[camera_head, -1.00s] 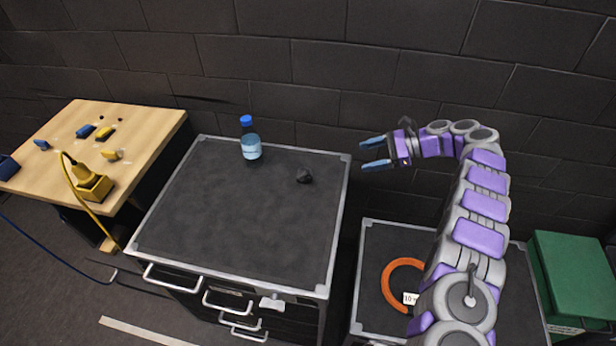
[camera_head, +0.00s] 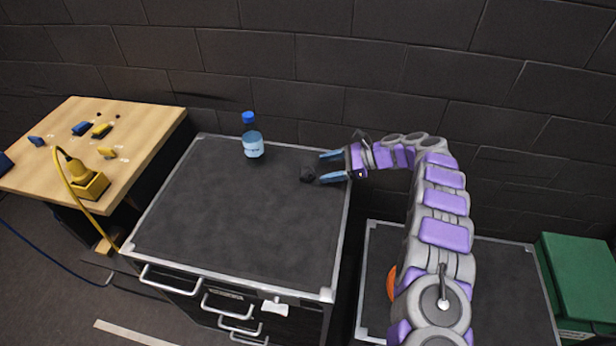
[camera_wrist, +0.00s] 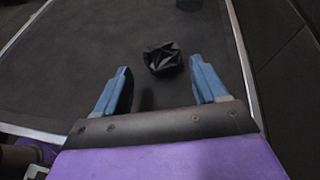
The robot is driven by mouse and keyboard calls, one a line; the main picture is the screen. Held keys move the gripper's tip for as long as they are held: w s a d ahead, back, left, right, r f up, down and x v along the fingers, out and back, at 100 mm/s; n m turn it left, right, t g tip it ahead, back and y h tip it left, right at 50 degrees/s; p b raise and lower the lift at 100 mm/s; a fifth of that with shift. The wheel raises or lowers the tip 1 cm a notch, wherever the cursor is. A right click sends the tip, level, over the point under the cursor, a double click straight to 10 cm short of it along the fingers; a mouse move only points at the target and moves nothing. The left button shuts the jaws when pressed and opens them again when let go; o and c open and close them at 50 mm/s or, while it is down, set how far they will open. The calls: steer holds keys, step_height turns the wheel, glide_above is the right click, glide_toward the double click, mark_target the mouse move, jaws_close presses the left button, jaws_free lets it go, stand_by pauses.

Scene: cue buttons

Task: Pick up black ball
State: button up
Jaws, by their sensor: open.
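The black ball (camera_head: 307,174) is a small, faceted dark lump on the black top of the drawer cabinet (camera_head: 225,215), near its right side. In the wrist view the ball (camera_wrist: 162,59) lies just beyond the fingertips, roughly centred between them. My gripper (camera_head: 326,167) is open, with two blue fingers pointing left at the ball. It also shows in the wrist view (camera_wrist: 163,82), with nothing between its fingers. I cannot tell whether a fingertip touches the ball.
A water bottle (camera_head: 252,136) with a blue cap stands at the back of the cabinet top. A wooden table (camera_head: 130,140) with yellow and blue parts is at left. A green box (camera_head: 583,280) is at right. A dark brick wall rises behind. The cabinet's front half is clear.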

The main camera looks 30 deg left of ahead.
mark_target(314, 172)
steer(key=shift+w+x, duration=0.2)
steer(key=shift+x, duration=0.8)
steer(key=shift+s+a+f+b, duration=0.25)
steer(key=shift+s+f+b, duration=0.1)
steer(key=shift+f+b, duration=0.3)
steer(key=shift+b+x, duration=0.45)
steer(key=shift+x, duration=0.55)
steer(key=shift+s+a+f, duration=0.1)
steer(key=shift+s+a, duration=0.05)
steer(key=shift+a, duration=0.6)
steer(key=shift+c, duration=0.4)
steer(key=shift+d, duration=0.2)
steer(key=c, duration=0.7)
